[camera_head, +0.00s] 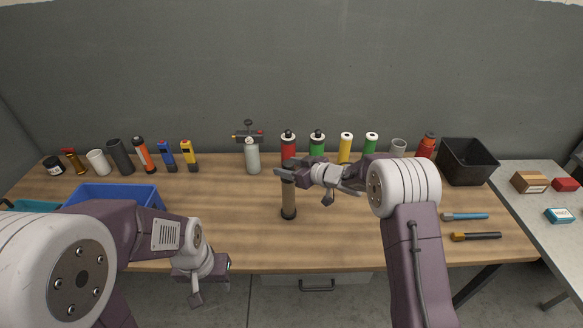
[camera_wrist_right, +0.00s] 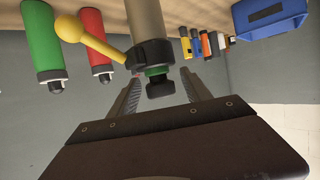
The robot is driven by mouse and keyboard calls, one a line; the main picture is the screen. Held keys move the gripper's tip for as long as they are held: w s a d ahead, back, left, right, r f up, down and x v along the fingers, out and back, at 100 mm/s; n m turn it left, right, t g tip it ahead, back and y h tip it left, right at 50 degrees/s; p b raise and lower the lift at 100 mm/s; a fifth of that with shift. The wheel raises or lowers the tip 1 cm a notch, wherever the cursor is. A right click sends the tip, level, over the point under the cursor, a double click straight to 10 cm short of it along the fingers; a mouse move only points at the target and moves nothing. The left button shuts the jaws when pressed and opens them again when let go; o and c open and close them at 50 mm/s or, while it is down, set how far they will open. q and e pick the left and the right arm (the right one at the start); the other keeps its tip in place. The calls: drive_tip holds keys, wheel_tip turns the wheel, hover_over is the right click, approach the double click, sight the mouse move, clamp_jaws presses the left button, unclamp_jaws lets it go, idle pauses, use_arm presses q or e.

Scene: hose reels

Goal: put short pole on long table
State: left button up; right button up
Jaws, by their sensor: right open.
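The short pole (camera_head: 288,203), a khaki cylinder with a dark base, stands upright on the long wooden table (camera_head: 240,225) near its middle. In the right wrist view the pole (camera_wrist_right: 146,20) has a black collar, a green ring and a black knob. My right gripper (camera_head: 286,170) is at the top of the pole. Its fingers are open, one on each side of the knob; the gripper hides the pole's top in the head view. My left gripper (camera_head: 210,290) hangs in front of the table's front edge, empty, with its fingers apart.
A blue crate (camera_head: 115,192) stands left and a black bin (camera_head: 468,160) back right. Two brushes (camera_head: 465,216) lie right. A grey side table (camera_head: 552,240) holds small boxes.

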drive_tip(key=v, duration=1.2)
drive_tip(key=shift+b, duration=0.4)
drive_tip(key=s+d+f+m+g+h, duration=0.2)
drive_tip(key=s+d+f+m+h, duration=0.6)
drive_tip(key=d, duration=0.4)
drive_tip(key=s+a+f+g, duration=0.1)
drive_tip(key=s+g, duration=0.2)
drive_tip(key=s, duration=0.6)
drive_tip(key=s+a+f+m+g+h, duration=0.1)
drive_tip(key=s+f+g, duration=0.1)
drive_tip(key=s, duration=0.8)
drive_tip(key=shift+f+g, duration=0.2)
drive_tip(key=shift+g, duration=0.5)
drive_tip(key=shift+a, duration=0.1)
